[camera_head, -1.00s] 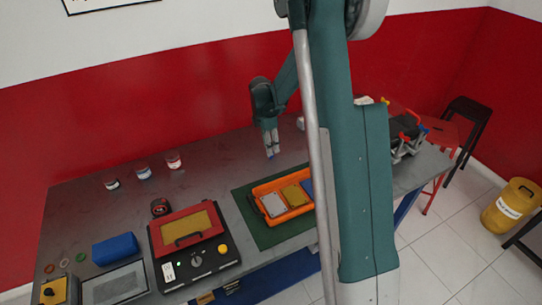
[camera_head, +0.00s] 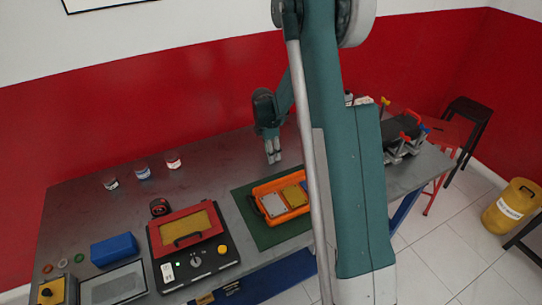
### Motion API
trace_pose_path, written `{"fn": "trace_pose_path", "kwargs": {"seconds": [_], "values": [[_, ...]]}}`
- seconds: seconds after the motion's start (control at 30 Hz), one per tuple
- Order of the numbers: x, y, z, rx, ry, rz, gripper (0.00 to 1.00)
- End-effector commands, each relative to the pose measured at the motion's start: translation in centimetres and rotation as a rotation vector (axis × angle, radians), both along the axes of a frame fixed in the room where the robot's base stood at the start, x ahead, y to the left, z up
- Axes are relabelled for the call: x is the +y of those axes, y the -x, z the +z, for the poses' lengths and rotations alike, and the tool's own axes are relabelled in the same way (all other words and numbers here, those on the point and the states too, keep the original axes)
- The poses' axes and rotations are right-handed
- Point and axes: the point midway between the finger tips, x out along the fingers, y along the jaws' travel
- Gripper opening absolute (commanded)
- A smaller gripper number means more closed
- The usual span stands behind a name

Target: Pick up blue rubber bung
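My gripper (camera_head: 273,161) hangs fingers-down above the grey workbench (camera_head: 215,160), behind the orange tray. Its two fingers look close together, and I cannot tell whether they are open or shut. No blue rubber bung can be made out at the fingertips or clearly anywhere on the bench. It may be hidden behind my arm or too small to see.
An orange tray (camera_head: 262,190) sits on a green mat (camera_head: 252,226). Left of it are a red-framed black box (camera_head: 165,272), a blue block (camera_head: 114,249) and several small jars, one at the back (camera_head: 143,171). A clamp fixture (camera_head: 402,140) stands right. My arm hides the bench's middle right.

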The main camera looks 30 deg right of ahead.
Motion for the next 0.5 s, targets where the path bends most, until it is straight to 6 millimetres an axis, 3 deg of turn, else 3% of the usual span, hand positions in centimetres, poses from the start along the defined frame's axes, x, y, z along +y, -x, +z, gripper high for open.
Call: {"fn": "trace_pose_path", "kwargs": {"seconds": [0.13,0.3,0.5], "values": [[0.0,0.0,0.0,0.0,0.0,0.0,0.32],[0.0,0.0,0.0,0.0,0.0,0.0,0.1],[0.0,0.0,0.01,0.0,0.0,0.0,0.09]]}}
